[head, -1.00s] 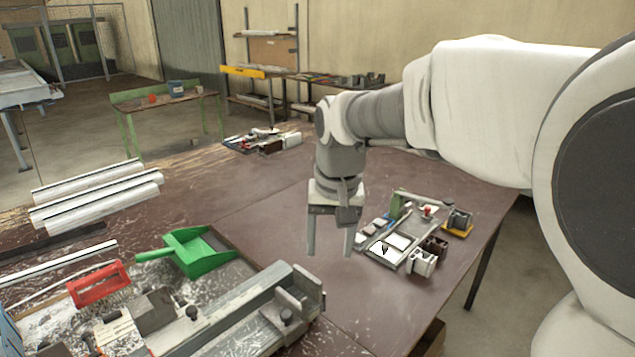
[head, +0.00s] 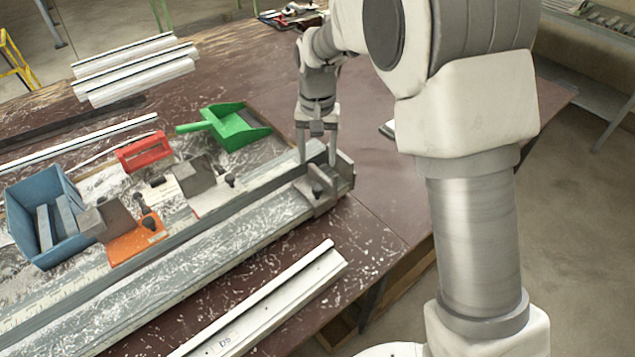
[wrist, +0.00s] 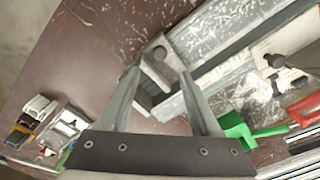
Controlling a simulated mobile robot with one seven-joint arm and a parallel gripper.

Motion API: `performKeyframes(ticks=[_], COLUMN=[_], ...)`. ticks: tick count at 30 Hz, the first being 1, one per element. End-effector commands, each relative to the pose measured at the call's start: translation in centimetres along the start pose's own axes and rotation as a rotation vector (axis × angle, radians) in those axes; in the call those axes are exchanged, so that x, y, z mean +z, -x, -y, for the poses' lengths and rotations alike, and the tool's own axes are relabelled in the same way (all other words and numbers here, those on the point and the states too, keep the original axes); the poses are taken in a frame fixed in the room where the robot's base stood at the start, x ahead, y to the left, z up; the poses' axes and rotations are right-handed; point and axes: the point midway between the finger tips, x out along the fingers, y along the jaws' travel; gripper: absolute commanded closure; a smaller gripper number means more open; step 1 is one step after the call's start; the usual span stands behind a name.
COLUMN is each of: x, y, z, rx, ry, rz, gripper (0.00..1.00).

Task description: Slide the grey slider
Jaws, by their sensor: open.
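The grey slider, as far as I can tell, is the grey block with a black knob (head: 318,192) at the right end of the long grey rail (head: 225,235). In the wrist view the same block (wrist: 162,66) lies at the fingertips, with its knob on the far side. My gripper (head: 317,161) points down at the back of this rail end. In the wrist view my gripper (wrist: 158,74) is open, its two fingers spread to either side of the block's near part. I cannot tell whether either finger touches it.
A green dustpan (head: 230,126) lies behind the rail, left of my gripper. A red piece (head: 144,151), an orange-based clamp (head: 136,242) and a blue bin (head: 48,215) stand further left. A white profile (head: 270,305) lies in front. The table right of the rail end is clear.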

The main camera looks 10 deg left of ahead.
Motion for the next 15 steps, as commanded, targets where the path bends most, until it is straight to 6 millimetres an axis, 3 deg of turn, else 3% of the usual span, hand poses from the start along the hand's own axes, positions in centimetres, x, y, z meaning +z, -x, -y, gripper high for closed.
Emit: performKeyframes(ticks=[9,15], x=[0.1,0.1], y=[-6.7,-9.2], z=[0.0,0.0], rx=[0.001,0.001], ry=[-0.001,0.000], rz=[0.003,0.001], gripper=[0.36,0.36])
